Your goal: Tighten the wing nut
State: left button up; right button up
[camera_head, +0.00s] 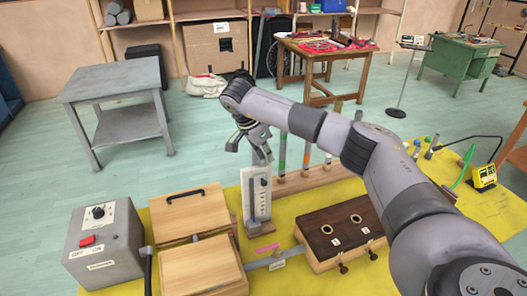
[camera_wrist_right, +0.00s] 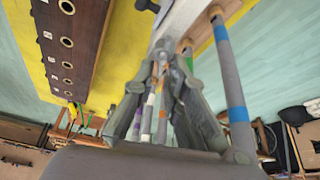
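No wing nut can be made out with certainty. An upright pale plate with a slot (camera_head: 257,200) stands on the yellow mat, with a small dark fitting on its face, too small to identify. My right gripper (camera_head: 250,146) hangs pointing down above the plate's top, and it also shows in the wrist view (camera_wrist_right: 166,62). Its fingers draw close together toward the tips, with striped rods (camera_wrist_right: 232,85) behind and beside them. I see nothing clearly held. A dark-topped wooden box (camera_head: 338,226) has small dark knobs (camera_head: 343,268) on its front. My left gripper is out of view.
Wooden boxes (camera_head: 192,214) and a grey control box with a red button (camera_head: 103,250) stand left on the yellow mat (camera_head: 285,283). Striped rods (camera_head: 283,152) rise behind the plate. A grey table (camera_head: 112,80) stands further back. My right arm covers the mat's right part.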

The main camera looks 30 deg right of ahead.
jog(key=o, duration=0.4)
jog(key=shift+s+d, duration=0.2)
jog(key=shift+s, duration=0.05)
jog(key=shift+w+a, duration=0.15)
jog(key=shift+a+r, duration=0.1)
jog(key=v, duration=1.1)
jog(key=shift+r, duration=0.4)
